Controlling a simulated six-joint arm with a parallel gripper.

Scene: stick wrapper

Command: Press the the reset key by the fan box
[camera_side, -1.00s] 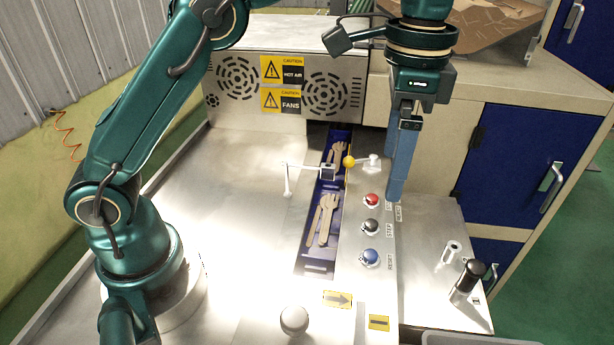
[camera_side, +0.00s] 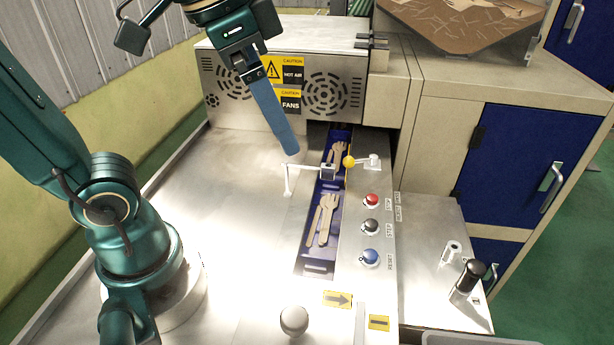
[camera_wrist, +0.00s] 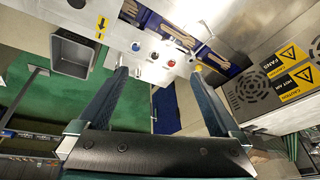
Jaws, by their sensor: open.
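The reset key is the blue button (camera_side: 371,257) labelled RESET on the steel panel, below a black button (camera_side: 371,227) and a red button (camera_side: 372,200). In the wrist view the blue button (camera_wrist: 136,47) shows beyond the fingers, near the left one. The fan box (camera_side: 335,92) stands at the back with round vents and yellow caution labels; it also shows at the right of the wrist view (camera_wrist: 268,84). My gripper (camera_side: 288,148) hangs in front of the fan box, above and left of the buttons, touching nothing. In the wrist view its two blue fingers (camera_wrist: 160,78) are apart and empty.
A blue channel (camera_side: 303,267) holding wooden cutlery runs left of the buttons. A thin white rail with a yellow knob (camera_side: 348,161) crosses it. A round white knob (camera_side: 294,320) stands at the front and a black-topped post (camera_side: 470,274) at the right. The left steel surface is clear.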

